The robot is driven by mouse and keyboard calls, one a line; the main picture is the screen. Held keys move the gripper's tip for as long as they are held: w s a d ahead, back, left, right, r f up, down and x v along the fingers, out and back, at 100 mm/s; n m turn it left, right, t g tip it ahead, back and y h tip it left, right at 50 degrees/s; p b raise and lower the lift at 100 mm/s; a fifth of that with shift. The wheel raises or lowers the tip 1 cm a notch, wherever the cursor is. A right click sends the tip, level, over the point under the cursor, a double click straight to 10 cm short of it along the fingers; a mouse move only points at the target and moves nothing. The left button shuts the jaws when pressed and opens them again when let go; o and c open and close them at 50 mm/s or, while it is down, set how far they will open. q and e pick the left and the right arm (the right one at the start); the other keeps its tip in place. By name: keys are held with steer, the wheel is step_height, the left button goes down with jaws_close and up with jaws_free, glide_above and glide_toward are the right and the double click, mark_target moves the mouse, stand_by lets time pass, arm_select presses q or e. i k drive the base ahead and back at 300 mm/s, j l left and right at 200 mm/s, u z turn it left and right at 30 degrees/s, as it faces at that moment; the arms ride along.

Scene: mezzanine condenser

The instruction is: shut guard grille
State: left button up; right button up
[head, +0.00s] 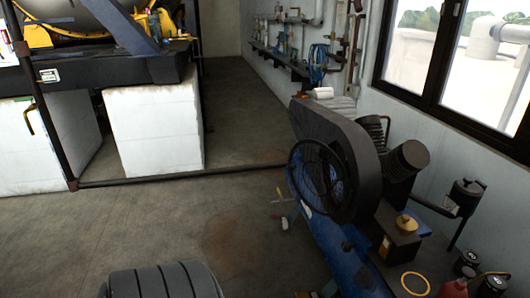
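A blue compressor (345,262) with a dark belt housing (345,140) stands at the right in the head view. A round black spoked part (300,195) is on the housing's left side. It may be a wheel or the guard grille; I cannot tell which, nor whether it is open or shut. No other grille is clear to me. Neither of my grippers shows in this view.
A window (450,60) and wall are at the right. Red and dark containers (453,289) stand at the lower right. White blocks (153,125) support machinery at the left. A dark rail (180,178) crosses the floor. The middle floor (150,225) is mostly clear.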

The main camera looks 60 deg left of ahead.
mark_target(347, 203)
steer(key=u, duration=1.6)
